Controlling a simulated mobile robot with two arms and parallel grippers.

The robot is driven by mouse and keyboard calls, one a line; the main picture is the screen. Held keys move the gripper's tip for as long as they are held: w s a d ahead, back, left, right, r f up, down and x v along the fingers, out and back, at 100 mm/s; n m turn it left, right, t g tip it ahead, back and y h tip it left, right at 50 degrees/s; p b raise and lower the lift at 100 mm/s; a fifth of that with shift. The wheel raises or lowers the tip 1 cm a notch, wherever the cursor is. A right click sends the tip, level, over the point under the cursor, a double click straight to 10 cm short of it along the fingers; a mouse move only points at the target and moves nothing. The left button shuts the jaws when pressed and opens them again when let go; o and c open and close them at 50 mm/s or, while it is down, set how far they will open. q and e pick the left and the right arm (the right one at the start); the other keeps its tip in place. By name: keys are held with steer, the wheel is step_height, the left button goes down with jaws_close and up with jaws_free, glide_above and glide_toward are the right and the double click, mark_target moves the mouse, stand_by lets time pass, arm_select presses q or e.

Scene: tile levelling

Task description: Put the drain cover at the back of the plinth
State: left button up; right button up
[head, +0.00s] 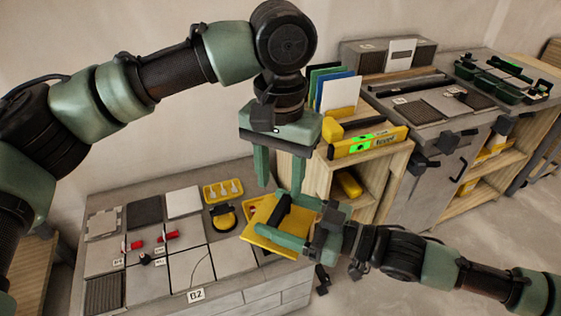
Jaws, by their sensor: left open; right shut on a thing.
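A dark ribbed square (104,294), which looks like the drain cover, lies at the near left corner of the grey tiled plinth (237,298) labelled B2. My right gripper (291,221) is shut on the black handle of a yellow flat tool (268,238), held tilted by the plinth's right end. My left gripper (279,184) is open and empty, pointing down just above and behind that tool. Both grippers are well to the right of the ribbed square. The tool and my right gripper hide part of the plinth's right end.
Light tiles, a dark tile (145,211) and red clips (168,236) lie on the plinth. A yellow tray (222,190) and a round yellow tool (223,218) sit near its right side. A wooden shelf with a yellow level (368,143) stands behind my grippers.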

mark_target(280, 209)
arm_select(q)
step_height(280, 209, down, 8)
steer(key=shift+f, duration=0.2)
jaws_close()
arm_select(e)
steer(key=o, duration=1.8)
steer(key=shift+c, duration=0.2)
steer(key=shift+d, duration=0.1)
